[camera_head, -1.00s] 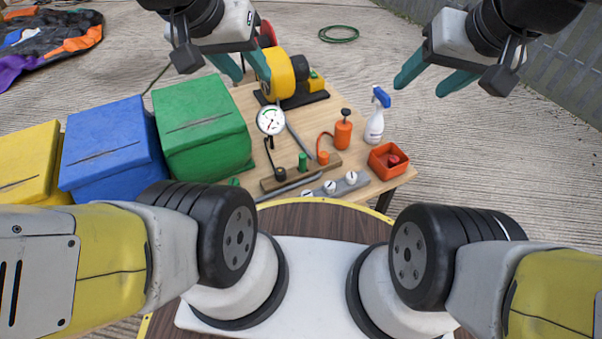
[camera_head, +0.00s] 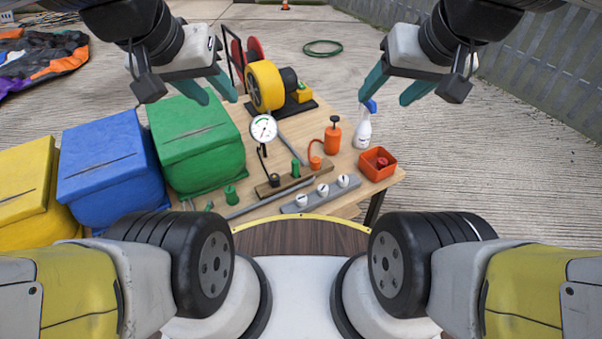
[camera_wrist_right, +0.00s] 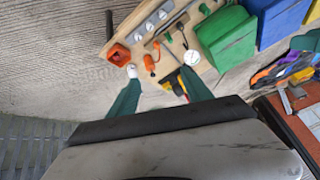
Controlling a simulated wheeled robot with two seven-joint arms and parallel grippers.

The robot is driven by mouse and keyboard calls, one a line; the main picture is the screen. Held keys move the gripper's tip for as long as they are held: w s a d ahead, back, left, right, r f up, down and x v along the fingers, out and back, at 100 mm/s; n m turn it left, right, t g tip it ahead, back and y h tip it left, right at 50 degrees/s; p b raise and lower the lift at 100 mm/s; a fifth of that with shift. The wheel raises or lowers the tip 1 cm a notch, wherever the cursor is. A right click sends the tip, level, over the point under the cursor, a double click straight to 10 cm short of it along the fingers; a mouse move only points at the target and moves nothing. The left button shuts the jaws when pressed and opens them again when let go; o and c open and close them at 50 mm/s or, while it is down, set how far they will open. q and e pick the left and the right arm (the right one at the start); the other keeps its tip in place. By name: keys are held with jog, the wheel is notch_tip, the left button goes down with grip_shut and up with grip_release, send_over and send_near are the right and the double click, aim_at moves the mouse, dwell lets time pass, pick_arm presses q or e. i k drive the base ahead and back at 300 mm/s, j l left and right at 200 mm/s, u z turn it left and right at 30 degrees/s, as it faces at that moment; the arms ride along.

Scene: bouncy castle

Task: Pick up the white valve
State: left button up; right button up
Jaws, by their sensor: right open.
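Three small white round valves sit in a row on a grey bar (camera_head: 330,197) at the front of the wooden table. They are the left valve (camera_head: 302,200), the middle valve (camera_head: 323,190) and the right valve (camera_head: 343,181). They also show in the right wrist view, as with the middle one (camera_wrist_right: 151,26). My left gripper (camera_head: 218,96) is open and empty, in front of the green box in the picture. My right gripper (camera_head: 385,98) is open and empty, up and right of the valves near the spray bottle. Its fingers also show in the wrist view (camera_wrist_right: 159,76).
An orange tray (camera_head: 389,172), a spray bottle (camera_head: 362,131), an orange pump bottle (camera_head: 332,138), a gauge (camera_head: 263,128) and a yellow blower (camera_head: 264,86) share the table (camera_head: 290,128). Green (camera_head: 205,160), blue (camera_head: 110,170) and yellow (camera_head: 25,195) boxes stand at left. Floor at right is clear.

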aim_at(301, 198)
jog(key=u, duration=2.85)
jog(key=z, duration=2.85)
jog(key=k+j+u, duration=0.35)
jog(key=i, duration=0.05)
